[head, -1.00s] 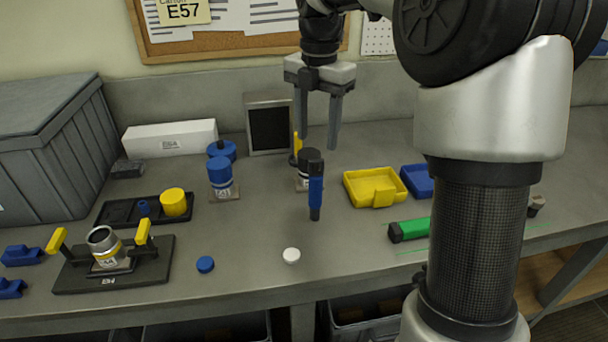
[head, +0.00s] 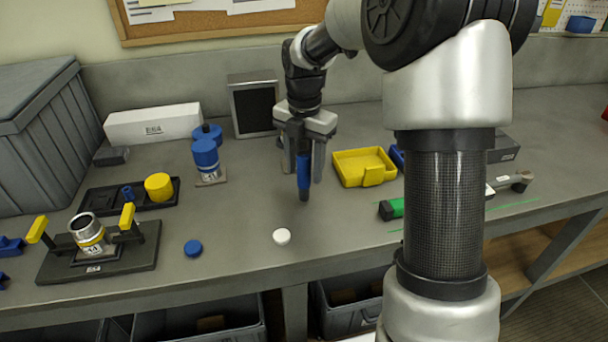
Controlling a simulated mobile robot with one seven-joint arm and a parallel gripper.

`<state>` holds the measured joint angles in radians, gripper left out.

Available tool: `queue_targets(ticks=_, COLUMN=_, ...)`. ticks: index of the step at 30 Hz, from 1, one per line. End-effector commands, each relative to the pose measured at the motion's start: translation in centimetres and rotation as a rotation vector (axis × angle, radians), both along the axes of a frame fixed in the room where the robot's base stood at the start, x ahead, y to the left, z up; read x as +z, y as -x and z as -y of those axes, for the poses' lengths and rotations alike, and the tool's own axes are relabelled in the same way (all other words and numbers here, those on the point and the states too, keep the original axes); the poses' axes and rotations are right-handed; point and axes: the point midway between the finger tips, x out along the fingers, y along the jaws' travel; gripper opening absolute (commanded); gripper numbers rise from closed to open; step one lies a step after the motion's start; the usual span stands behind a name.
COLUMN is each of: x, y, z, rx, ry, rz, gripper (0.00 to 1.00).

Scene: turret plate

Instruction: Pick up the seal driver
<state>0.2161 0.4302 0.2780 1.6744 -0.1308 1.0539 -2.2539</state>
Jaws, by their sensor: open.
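The seal driver, which I take to be the upright blue and black tool (head: 304,174), stands on the bench in the middle of the head view. Its black lower end shows below the blue grip, and its top is hidden by my gripper. My gripper (head: 304,178) points down over it, with one finger on each side of the tool in the picture. The fingers are open, and I cannot tell whether either touches it.
A yellow bin (head: 350,180) is close on the right, with a green tool (head: 391,209) in front of it. A blue-topped canister (head: 206,158) stands left. A white cap (head: 282,237) and blue cap (head: 193,247) lie in front. A black fixture (head: 120,262) is at front left.

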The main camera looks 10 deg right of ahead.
Motion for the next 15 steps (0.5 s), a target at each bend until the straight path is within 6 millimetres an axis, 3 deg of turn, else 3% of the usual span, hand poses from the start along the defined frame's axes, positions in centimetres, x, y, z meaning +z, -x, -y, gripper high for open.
queue_targets(ticks=3, x=-1.46, y=0.07, z=-0.06, rx=0.001, ry=-0.001, rz=-0.002, gripper=0.48)
queue_targets(ticks=11, x=-1.73, y=0.04, z=-0.02, rx=0.0, ry=0.0, rz=0.0, gripper=0.48)
queue_targets(ticks=15, x=-1.71, y=0.04, z=-0.02, rx=0.0, ry=0.0, rz=0.0, gripper=0.28)
